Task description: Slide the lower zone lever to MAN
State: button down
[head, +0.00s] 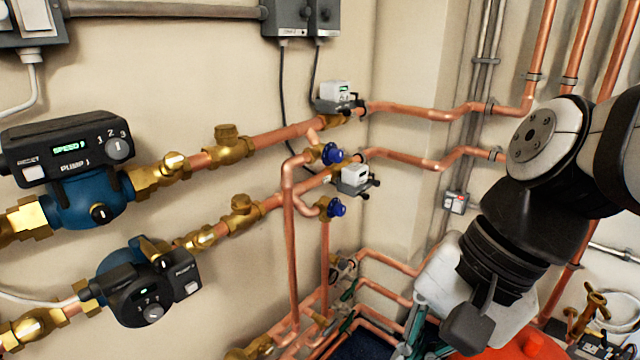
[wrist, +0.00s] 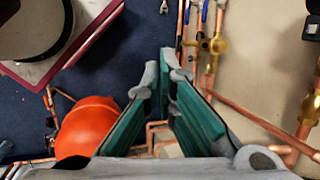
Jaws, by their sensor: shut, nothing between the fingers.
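The lower zone valve is not recognisable in the wrist view.
The upper zone valve (head: 338,95) sits just above, with two blue-handled valves (head: 332,154) nearby. Pump 1 (head: 70,160) and a second pump (head: 145,285) are at left. A red-orange vessel (wrist: 92,130) stands near my fingers. Vertical copper pipes (head: 540,55) line the right.

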aim_at(366, 195)
jog(key=w+a+r+m+t+y+p, duration=0.2)
jog(key=w+a+m+y, duration=0.15)
jog(key=w+m, duration=0.6)
jog(key=w+a+r+m+t+y+p, duration=0.15)
jog(key=w+m+y, duration=0.35)
jog(key=w+m, duration=0.5)
jog(key=w+d+f+m+t+h+p, duration=0.1)
jog(key=w+d+m+t, duration=0.4)
jog(key=m, duration=0.8)
jog(key=w+d+f+m+t+h+p, duration=0.1)
jog(key=w+d+f+m+t+h, duration=0.2)
jog(key=w+d+m, duration=0.6)
notch_tip(366, 195, down, 2)
jog(key=w+m+t, duration=0.1)
jog(key=m+t, duration=0.1)
jog(key=m, duration=0.2)
jog(key=shift+w+d+f, duration=0.2)
jog(key=shift+w+f, duration=0.05)
jog(key=shift+w, duration=0.15)
jog(key=shift+w+a, duration=0.1)
